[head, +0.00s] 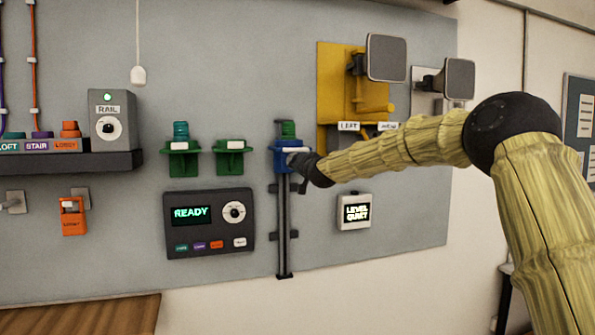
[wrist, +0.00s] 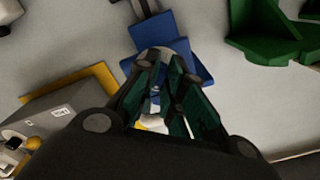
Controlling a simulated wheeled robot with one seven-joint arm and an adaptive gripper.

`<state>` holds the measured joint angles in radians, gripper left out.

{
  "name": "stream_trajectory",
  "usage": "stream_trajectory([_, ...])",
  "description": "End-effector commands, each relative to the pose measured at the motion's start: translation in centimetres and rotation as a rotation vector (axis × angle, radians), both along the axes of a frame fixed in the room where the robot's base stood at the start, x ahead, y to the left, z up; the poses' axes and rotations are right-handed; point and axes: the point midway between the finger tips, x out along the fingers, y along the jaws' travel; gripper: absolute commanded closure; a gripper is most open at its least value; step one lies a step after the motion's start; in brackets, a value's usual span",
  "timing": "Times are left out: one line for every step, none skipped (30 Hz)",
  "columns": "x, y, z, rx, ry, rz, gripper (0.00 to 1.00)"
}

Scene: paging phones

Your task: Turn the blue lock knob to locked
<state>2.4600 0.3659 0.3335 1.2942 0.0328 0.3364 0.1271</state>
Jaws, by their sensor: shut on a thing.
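A blue carriage (head: 282,160) sits on a dark vertical rail on the grey wall panel, with a green piece (head: 288,129) standing in its top. My gripper (head: 303,161) reaches in from the right against the carriage's front. In the wrist view, my gripper (wrist: 166,72) has its dark fingers close together in front of the blue carriage (wrist: 162,34). It is shut on the blue lock knob, which the fingers mostly hide; only small blue and pale bits show between them. I cannot tell which way the knob points.
Green brackets (head: 183,161) and a black READY panel (head: 208,235) are on the left. A yellow plate (head: 338,85) with LEFT and NEW labels is above my forearm. The rail (head: 284,230) runs down below the carriage.

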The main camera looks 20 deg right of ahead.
Motion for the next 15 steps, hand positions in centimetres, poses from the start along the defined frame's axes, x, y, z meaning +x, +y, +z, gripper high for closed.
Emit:
stream_trajectory([0.01, -0.16, 0.09, 0.029, -0.004, -0.002, 1.0])
stream_trajectory([0.01, -0.17, 0.12, 0.045, -0.003, -0.002, 1.0])
stream_trajectory([0.01, -0.18, 0.14, 0.063, -0.003, -0.003, 1.0])
stream_trajectory([0.01, -0.19, 0.15, 0.075, -0.003, -0.003, 1.0])
stream_trajectory([0.01, -0.18, 0.16, 0.088, -0.002, -0.003, 1.0])
stream_trajectory([0.0, -0.19, 0.18, 0.102, -0.001, -0.004, 1.0])
stream_trajectory([0.0, -0.19, 0.2, 0.111, -0.001, -0.004, 1.0])
stream_trajectory([0.01, -0.17, 0.21, 0.119, -0.001, -0.004, 1.0])
stream_trajectory([0.0, -0.14, 0.24, 0.128, -0.001, -0.003, 1.0])
stream_trajectory([-0.01, -0.13, 0.26, 0.134, -0.001, -0.003, 1.0])
stream_trajectory([-0.01, -0.13, 0.27, 0.139, 0.0, -0.002, 1.0])
stream_trajectory([0.0, -0.11, 0.29, 0.145, 0.0, -0.002, 1.0])
stream_trajectory([0.0, -0.11, 0.29, 0.148, 0.001, -0.002, 1.0])
stream_trajectory([0.0, -0.1, 0.31, 0.151, 0.001, -0.002, 1.0])
stream_trajectory([0.0, -0.09, 0.32, 0.153, 0.001, -0.002, 1.0])
